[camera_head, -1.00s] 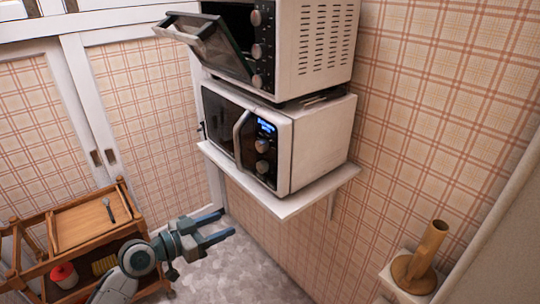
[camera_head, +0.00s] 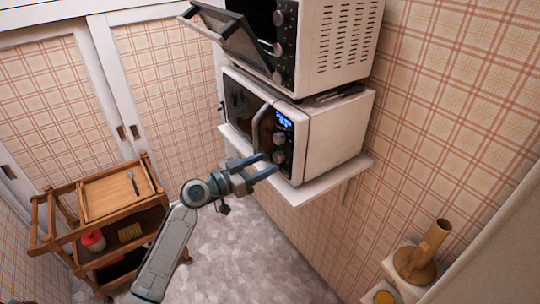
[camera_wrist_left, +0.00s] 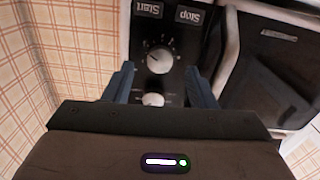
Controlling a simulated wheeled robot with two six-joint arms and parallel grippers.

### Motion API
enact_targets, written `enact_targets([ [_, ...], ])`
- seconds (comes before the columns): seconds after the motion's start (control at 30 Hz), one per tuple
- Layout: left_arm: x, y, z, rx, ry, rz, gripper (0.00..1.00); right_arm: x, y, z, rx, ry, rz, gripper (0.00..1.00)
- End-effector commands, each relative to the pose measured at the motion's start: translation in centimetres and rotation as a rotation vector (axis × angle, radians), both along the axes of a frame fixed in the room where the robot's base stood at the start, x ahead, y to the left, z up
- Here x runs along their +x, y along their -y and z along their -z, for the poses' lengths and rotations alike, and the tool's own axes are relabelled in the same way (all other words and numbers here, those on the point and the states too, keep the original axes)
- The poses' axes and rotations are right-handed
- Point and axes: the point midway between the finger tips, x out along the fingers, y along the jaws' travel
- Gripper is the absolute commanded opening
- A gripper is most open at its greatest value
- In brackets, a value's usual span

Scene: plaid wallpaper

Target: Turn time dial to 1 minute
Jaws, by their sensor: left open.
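The white microwave (camera_head: 335,135) has a dark control panel with a blue-lit display (camera_head: 284,122). Below the display are an upper dial (camera_head: 279,138) and a lower dial (camera_head: 279,156). My left gripper (camera_head: 270,166) is open and empty, its fingertips close to the panel by the lower dial. In the left wrist view the panel is upside down. The lower dial (camera_wrist_left: 160,60), with a marked scale, and the upper dial (camera_wrist_left: 153,99) lie between my spread fingers (camera_wrist_left: 160,85). The upper dial is partly hidden by the gripper body. I cannot read which is the time dial.
A toaster oven (camera_head: 325,45) with its door (camera_head: 235,40) hanging open stands on the microwave. The microwave rests on a white wall shelf (camera_head: 318,187). A wooden cart (camera_head: 100,205) stands at the left. The floor (camera_head: 240,250) between cart and wall is clear.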

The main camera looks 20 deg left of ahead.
Motion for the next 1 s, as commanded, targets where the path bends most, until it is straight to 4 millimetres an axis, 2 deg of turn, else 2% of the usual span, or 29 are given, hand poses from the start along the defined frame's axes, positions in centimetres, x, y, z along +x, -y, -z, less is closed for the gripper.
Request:
enact_targets([
  [0.03,0.6,0.5,-0.4,-0.006,-0.001,0.001,0.51,0.0,0.0,-0.7,0.0,0.0,0.0,0.36],
  [0.23,2.1,1.6,-0.2,-0.002,0.0,0.0,0.51,0.0,0.0,-1.5,0.0,0.0,0.0,0.36],
  [0.57,2.4,1.9,0.0,0.0,0.0,0.001,0.51,0.0,0.0,-1.5,0.0,0.0,0.0,0.36],
  [0.67,2.4,1.9,0.0,0.0,0.0,0.001,0.36,0.0,0.0,-1.5,0.0,0.0,0.0,0.36],
  [0.8,2.3,1.9,0.0,0.0,0.0,0.001,0.08,0.0,0.0,-1.5,0.0,0.0,0.0,0.36],
  [1.0,2.3,1.8,0.0,-0.006,-0.004,0.0,0.07,0.0,0.0,-1.4,0.0,0.0,0.0,0.36],
])
